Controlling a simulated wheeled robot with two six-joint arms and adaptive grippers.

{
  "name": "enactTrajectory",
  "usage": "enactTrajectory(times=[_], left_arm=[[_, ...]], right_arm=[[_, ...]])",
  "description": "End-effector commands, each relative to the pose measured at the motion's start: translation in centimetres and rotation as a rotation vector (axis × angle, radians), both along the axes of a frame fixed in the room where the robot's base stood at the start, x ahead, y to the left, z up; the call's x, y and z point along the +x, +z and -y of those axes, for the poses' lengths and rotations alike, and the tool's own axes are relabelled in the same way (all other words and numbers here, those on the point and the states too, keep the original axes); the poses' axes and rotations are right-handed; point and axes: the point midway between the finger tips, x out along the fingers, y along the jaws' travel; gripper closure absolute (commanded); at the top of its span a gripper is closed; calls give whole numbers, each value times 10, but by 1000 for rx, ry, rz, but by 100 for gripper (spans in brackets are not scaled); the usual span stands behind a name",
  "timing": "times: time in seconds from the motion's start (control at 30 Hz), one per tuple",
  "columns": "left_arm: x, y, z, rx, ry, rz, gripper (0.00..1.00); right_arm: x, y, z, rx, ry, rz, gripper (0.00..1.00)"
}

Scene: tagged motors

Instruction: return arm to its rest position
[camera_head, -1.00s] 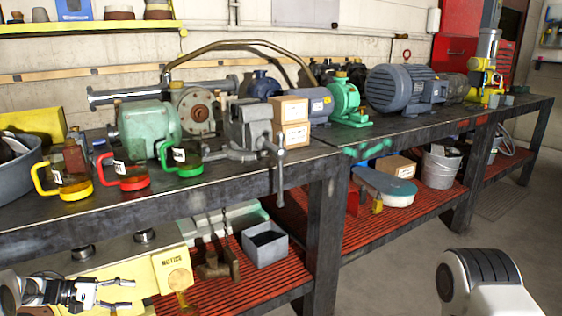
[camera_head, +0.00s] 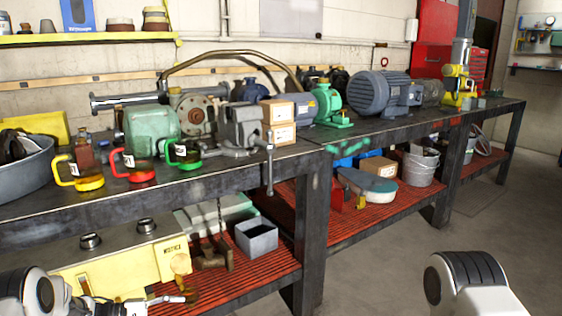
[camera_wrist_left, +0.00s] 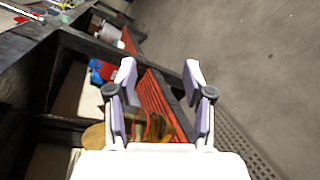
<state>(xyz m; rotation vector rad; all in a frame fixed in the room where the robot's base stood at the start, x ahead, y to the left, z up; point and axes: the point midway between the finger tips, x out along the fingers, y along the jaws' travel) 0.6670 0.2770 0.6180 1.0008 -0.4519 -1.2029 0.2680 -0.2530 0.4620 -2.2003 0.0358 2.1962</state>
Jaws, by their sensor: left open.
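My left gripper (camera_head: 165,303) shows at the bottom left of the head view, low in front of the workbench and partly cut off by the frame edge. In the left wrist view my left gripper (camera_wrist_left: 160,78) has its two pale fingers spread apart with nothing between them. Behind the fingers lie the red slatted shelf (camera_wrist_left: 155,98) and the floor. A white and black link of my right arm shows at the bottom right of the head view; my right gripper is out of the picture.
The dark workbench (camera_head: 215,186) carries motors, a vise (camera_head: 243,128) and mugs with yellow, red and green handles. A yellow case (camera_head: 115,262) stands near my left gripper. A grey bin (camera_head: 257,238) sits on the lower shelf. Open floor (camera_head: 400,245) lies to the right.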

Motion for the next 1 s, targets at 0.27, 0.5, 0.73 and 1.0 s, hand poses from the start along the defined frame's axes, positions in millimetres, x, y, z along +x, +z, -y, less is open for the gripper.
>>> enactTrajectory(times=[0.27, 0.5, 0.73, 1.0], left_arm=[[-79, -85, 117, 184, 277, -24, 48], [-267, -161, 84, 965, 98, -68, 48], [-384, -156, 34, 1327, -361, -83, 48], [-401, -120, 24, 1394, -736, 117, 48]], right_arm=[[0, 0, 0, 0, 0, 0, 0], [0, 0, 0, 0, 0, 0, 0], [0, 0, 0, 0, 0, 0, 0], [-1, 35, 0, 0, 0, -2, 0]])
